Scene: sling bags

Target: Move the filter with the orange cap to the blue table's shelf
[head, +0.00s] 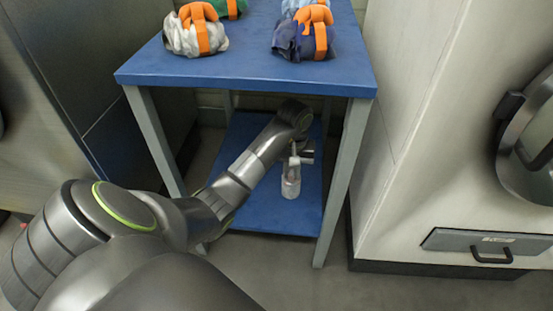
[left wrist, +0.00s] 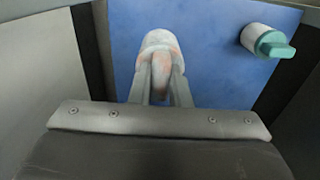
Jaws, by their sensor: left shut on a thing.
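The blue table (head: 250,72) has a lower blue shelf (head: 268,215), which also fills the background of the left wrist view (left wrist: 215,75). My left arm reaches in under the tabletop. My left gripper (head: 291,163) is shut on a pale, whitish filter (head: 290,188), over the shelf. In the left wrist view the filter (left wrist: 159,42) sits between the fingertips, with faint orange-pink patches on it. Its cap is mostly hidden by the fingers. I cannot tell if its base touches the shelf. My right gripper is not in view.
A white item with a teal cap (left wrist: 268,42) is on the shelf in the left wrist view. Bags with orange straps (head: 305,38) sit on the tabletop. Table legs (head: 343,180) flank the shelf. A pale machine (head: 430,150) stands at right.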

